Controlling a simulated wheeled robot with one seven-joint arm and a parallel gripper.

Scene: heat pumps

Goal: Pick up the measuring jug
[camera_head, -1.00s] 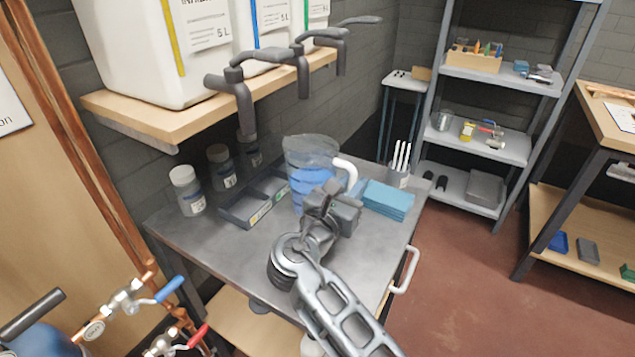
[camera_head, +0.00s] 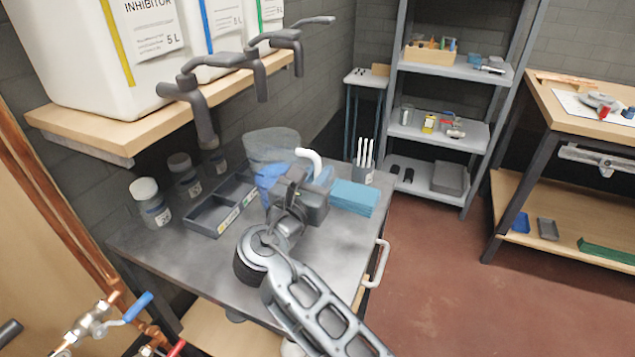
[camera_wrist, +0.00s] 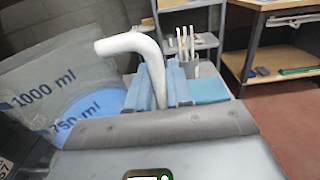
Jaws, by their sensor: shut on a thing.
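The measuring jug (camera_head: 268,149) is clear with blue liquid and a white handle (camera_head: 311,157). It is at the back of the grey metal worktop; my gripper hides its lower part, so I cannot see if its base touches the worktop. In the wrist view, the jug (camera_wrist: 60,85) shows "1000 ml" and "750 ml" marks at the left. My gripper (camera_head: 309,179) is at the handle side of the jug. In the wrist view, its blue finger pads (camera_wrist: 157,84) are shut around the upright part of the white handle (camera_wrist: 140,48).
A grey divided tray (camera_head: 212,229) is left of the jug, with several lidded bottles (camera_head: 152,207) beyond. Blue cloths (camera_head: 353,197) and a pen holder (camera_head: 363,172) are to the right. A wooden shelf (camera_head: 110,140) with large containers and dark taps (camera_head: 200,115) overhangs the back left.

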